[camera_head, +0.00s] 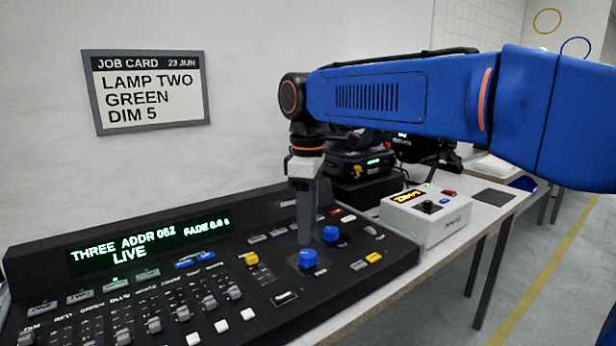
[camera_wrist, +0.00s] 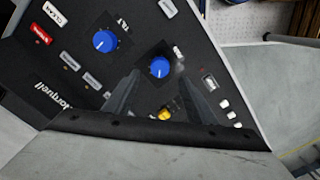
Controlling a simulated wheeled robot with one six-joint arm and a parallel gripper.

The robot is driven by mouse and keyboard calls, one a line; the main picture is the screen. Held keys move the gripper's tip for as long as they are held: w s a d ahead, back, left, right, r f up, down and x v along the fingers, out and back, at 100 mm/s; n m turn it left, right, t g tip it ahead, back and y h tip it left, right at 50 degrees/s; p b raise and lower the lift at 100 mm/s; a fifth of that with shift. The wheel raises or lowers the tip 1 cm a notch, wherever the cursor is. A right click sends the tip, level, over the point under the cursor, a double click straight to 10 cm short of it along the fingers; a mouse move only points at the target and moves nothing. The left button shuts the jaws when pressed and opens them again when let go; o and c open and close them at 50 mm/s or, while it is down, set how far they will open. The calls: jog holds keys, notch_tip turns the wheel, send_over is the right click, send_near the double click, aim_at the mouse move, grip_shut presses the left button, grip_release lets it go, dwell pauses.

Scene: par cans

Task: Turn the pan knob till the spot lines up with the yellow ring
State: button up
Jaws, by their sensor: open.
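Two blue knobs stand on the black lighting console (camera_head: 150,292). The nearer one (camera_head: 308,258) shows in the wrist view (camera_wrist: 160,67) between my fingertips; its label is hidden. The other knob (camera_head: 330,233), with a tilt label, is left of it in the wrist view (camera_wrist: 104,41). My gripper (camera_head: 305,240) points down at the nearer knob and is open, its fingers either side of that knob in the wrist view (camera_wrist: 159,78). I cannot tell whether they touch it. A yellow ring (camera_head: 535,25) is on the far wall at upper right. I make out no light spot.
A blue ring (camera_head: 575,38) is beside the yellow one. The console display (camera_head: 150,241) reads THREE, ADDR 062, LIVE. A job card (camera_head: 148,92) hangs on the wall. A white control box (camera_head: 428,217) stands right of the console. Faders and buttons surround the knobs.

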notch_tip(320, 180, up, 11)
dwell(0.4)
jog(key=s+d+f+m+t, duration=0.1)
jog(key=s+d+f+m, duration=0.35)
jog(key=d, duration=0.35)
jog(key=s+d+f+m+t, duration=0.1)
jog(key=s+d+f+m, duration=0.2)
jog(key=d+f, duration=0.4)
jog(key=s+d+f+m+t, duration=0.1)
jog(key=s+d+f+m, duration=0.3)
jog(key=f, duration=0.5)
jog(key=s+d+f+m+t, duration=0.1)
jog(key=s+d+f+m, duration=0.3)
jog(key=s+d+f, duration=0.4)
jog(key=shift+s+f+t, duration=0.4)
jog(key=shift+s, duration=0.3)
